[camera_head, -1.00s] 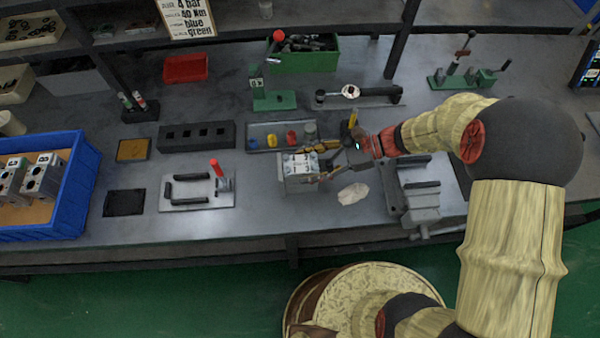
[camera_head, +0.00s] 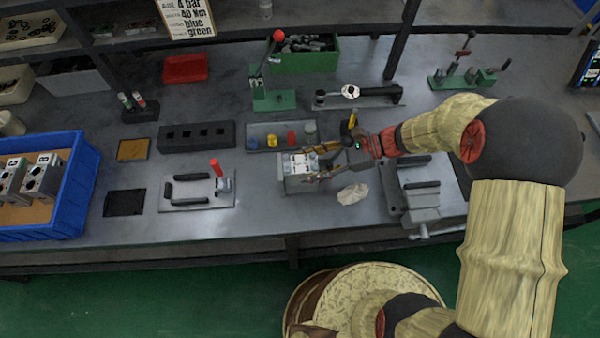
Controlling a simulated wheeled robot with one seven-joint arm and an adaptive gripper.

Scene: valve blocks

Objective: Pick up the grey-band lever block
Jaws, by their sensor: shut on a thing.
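A pale grey block (camera_head: 297,165) with dark markings on its top sits over the middle of the bench, near its front part. My gripper (camera_head: 316,163) reaches it from the right and is shut on it, with a finger on its far side and one on its near side. The block's lever and any grey band are too small or hidden to make out. More pale blocks (camera_head: 40,176) with black markings stand in the blue bin (camera_head: 68,208) at the far left.
A clamp plate with a red knob (camera_head: 196,192) lies left of the held block. A tray of coloured caps (camera_head: 282,135) is behind it. A crumpled pale cloth (camera_head: 353,193) and a grey vise (camera_head: 420,195) are to the right. Bare bench lies in front.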

